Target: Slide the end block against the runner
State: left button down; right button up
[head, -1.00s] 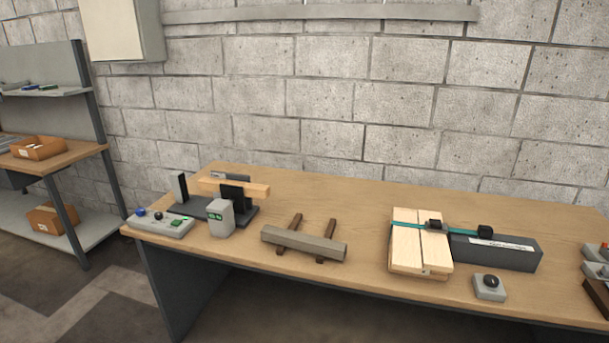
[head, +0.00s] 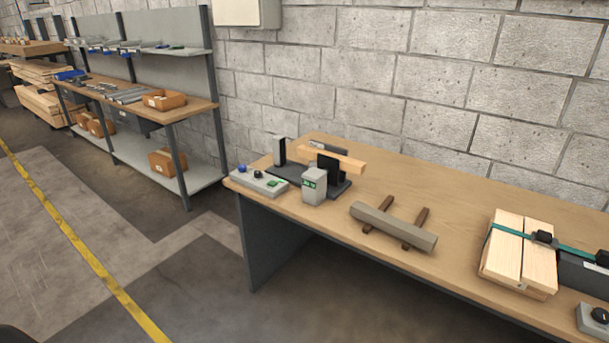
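A dark jig (head: 338,188) stands at the left end of the workbench. A light wooden bar (head: 345,162), which looks like the runner, lies across it. A black block (head: 327,166) stands against or close to the bar's near side; I cannot tell if they touch. A grey upright plate (head: 279,151) stands at the jig's left end, apart from the bar's left end. Which of these is the end block I cannot tell for sure. Neither of my grippers is in view.
A control box (head: 258,182) and a grey unit with a green display (head: 313,188) stand before the jig. A grey beam on two brown sticks (head: 393,226) and strapped boards (head: 520,252) lie to the right. Shelving (head: 190,110) stands left; the floor (head: 80,240) is clear.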

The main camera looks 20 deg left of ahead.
aim_at(279, 142)
jog(key=i+j+z, duration=0.1)
jog(key=i+j, duration=0.65)
jog(key=j, duration=0.15)
jog(key=i+j+z, duration=0.15)
jog(key=i+j, duration=0.25)
jog(key=i+j+z, duration=0.1)
jog(key=i+j, duration=0.2)
jog(key=j, duration=0.3)
